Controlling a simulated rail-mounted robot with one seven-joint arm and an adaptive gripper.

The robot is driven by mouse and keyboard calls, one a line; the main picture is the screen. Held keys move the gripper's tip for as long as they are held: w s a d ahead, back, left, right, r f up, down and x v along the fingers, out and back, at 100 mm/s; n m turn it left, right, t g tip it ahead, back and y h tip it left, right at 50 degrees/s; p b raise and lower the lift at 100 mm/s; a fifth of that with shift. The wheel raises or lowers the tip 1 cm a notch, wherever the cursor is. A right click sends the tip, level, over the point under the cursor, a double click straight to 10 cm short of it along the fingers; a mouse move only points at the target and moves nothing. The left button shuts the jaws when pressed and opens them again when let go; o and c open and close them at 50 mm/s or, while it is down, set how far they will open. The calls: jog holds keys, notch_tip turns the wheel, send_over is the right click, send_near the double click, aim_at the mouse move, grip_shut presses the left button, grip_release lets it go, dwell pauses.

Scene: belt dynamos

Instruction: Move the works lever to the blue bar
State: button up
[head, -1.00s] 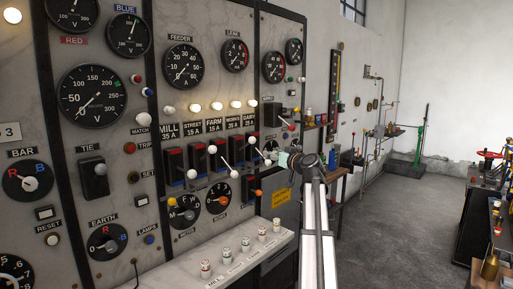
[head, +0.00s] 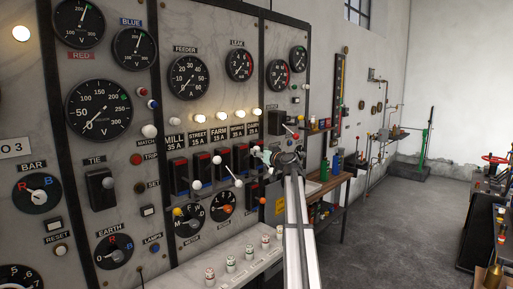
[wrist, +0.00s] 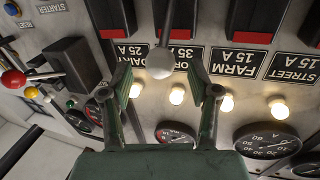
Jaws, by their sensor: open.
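The works switch (head: 241,157) is a black block with a red upper end in the board's row of feeder switches. Its lever ends in a pale round knob (wrist: 159,63), which hangs in front of the works label in the upside-down wrist view. My gripper (wrist: 160,80) is open, with one green-padded finger on each side of the knob. I cannot tell whether either finger touches it. In the head view my gripper (head: 265,155) is at the board beside the works switch and partly covers the dairy switch. No blue end of the works switch can be made out.
The farm lever's knob (head: 238,183) sticks out low, left of my gripper. The mill lever's knob (head: 196,185) is further left. Lit lamps (head: 239,115) run above the labels.

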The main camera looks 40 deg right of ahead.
jog(key=shift+w+d+p, duration=0.2)
jog(key=shift+w+p, duration=0.25)
jog(key=shift+w, duration=1.3)
grip_shut()
jog(key=shift+f+b, duration=0.15)
jog(key=shift+b, duration=0.25)
